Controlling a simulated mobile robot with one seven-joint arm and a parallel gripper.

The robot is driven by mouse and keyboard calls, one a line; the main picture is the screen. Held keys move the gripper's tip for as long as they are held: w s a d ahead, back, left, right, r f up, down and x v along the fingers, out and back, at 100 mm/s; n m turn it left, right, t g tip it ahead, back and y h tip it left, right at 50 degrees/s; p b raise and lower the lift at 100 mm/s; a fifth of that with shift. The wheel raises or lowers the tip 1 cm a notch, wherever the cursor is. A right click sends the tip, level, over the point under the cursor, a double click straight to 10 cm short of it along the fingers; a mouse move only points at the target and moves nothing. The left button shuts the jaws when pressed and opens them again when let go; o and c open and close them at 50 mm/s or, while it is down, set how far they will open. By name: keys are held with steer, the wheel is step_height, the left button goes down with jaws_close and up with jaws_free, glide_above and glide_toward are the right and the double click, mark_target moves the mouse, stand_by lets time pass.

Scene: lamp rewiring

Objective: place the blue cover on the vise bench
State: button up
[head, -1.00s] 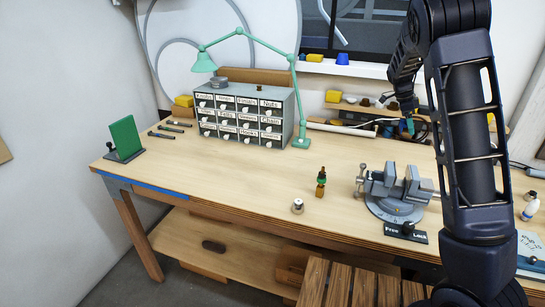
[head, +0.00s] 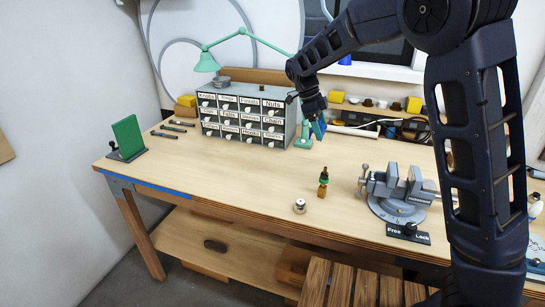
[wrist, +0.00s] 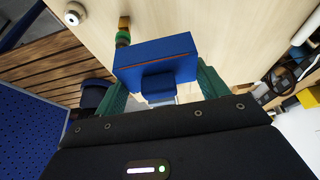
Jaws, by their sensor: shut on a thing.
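My gripper (head: 318,127) is above the workbench (head: 240,172), in front of the drawer cabinet's right end. In the wrist view its green fingers (wrist: 162,90) are shut on the blue cover (wrist: 155,55), a blue block with a thin orange line along one edge and a smaller blue part between the fingers. In the head view the held cover is small and hard to make out. The grey vise (head: 402,188) stands on the bench to the right of and nearer than the gripper, with a Free/Lock plate (head: 408,234) at its front.
A small green-topped bottle (head: 323,182) and a round metal piece (head: 300,206) stand left of the vise. The drawer cabinet (head: 240,112), green lamp (head: 207,62) and green upright plate (head: 127,136) are farther left. The left middle of the bench is clear.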

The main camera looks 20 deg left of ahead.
mark_target(311, 131)
steer(key=s+a, duration=0.2)
steer(key=s, duration=0.1)
steer(key=shift+r, duration=0.2)
steer(key=shift+s+a+f, duration=0.1)
steer(key=shift+s+a, duration=0.15)
steer(key=shift+s, duration=0.1)
steer(key=shift+s+f, duration=0.1)
steer(key=shift+f, duration=0.25)
step_height(311, 131, down, 19)
steer(key=shift+f, duration=0.1)
steer(key=o, duration=1)
steer(key=v, duration=1.2)
